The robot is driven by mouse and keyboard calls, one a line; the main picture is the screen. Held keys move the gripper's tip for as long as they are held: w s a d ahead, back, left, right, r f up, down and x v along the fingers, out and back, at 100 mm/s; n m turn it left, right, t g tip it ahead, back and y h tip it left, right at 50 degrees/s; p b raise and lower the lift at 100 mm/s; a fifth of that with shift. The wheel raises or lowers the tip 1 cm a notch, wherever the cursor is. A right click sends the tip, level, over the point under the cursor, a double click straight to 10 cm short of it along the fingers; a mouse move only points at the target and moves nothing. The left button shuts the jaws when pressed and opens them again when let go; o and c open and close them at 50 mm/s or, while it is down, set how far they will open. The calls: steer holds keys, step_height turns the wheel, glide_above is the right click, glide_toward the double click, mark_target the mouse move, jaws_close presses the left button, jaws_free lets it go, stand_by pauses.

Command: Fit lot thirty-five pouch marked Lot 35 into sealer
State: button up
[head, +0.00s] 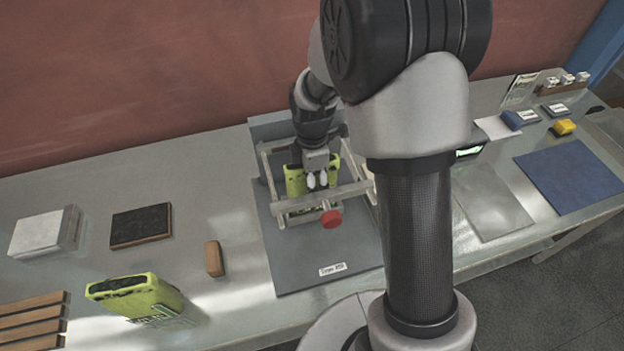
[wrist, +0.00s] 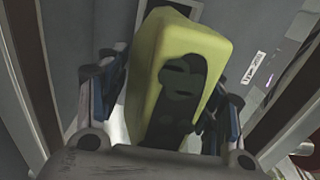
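A yellow-green pouch (head: 295,184) stands within the pale metal frame of the sealer (head: 330,196). In the wrist view the pouch (wrist: 189,45) has a dark end and fills the space between the two fingers. My gripper (head: 317,181) points down inside the frame and is shut on this pouch; it also shows in the wrist view (wrist: 165,105). No lot mark is readable on the held pouch. The sealer has a grey base, a red knob (head: 331,219) and a small white label (head: 332,269). Whether the pouch touches the base is hidden.
A second yellow-green pouch (head: 140,297) lies at the front left, its marking unreadable. Near it are a brown block (head: 214,258), a dark pad (head: 141,225), a white box (head: 43,232) and wooden slats (head: 30,320). A blue mat (head: 575,176) lies at right.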

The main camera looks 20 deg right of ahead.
steer(key=shift+o, duration=0.6)
steer(key=shift+r, duration=0.1)
step_height(320, 180, up, 12)
steer(key=p, duration=0.2)
steer(key=shift+p, duration=0.3)
steer(key=s+r+m+t, duration=0.2)
steer(key=s+r+m, duration=0.4)
steer(key=s+m, duration=0.3)
steer(key=s+r+m+t, duration=0.2)
steer(key=s+r+m, duration=0.4)
steer(key=s+m, duration=0.3)
steer(key=s, duration=0.4)
steer(key=shift+r+t, duration=0.2)
steer(key=shift+t, duration=0.1)
steer(key=shift+s, duration=0.1)
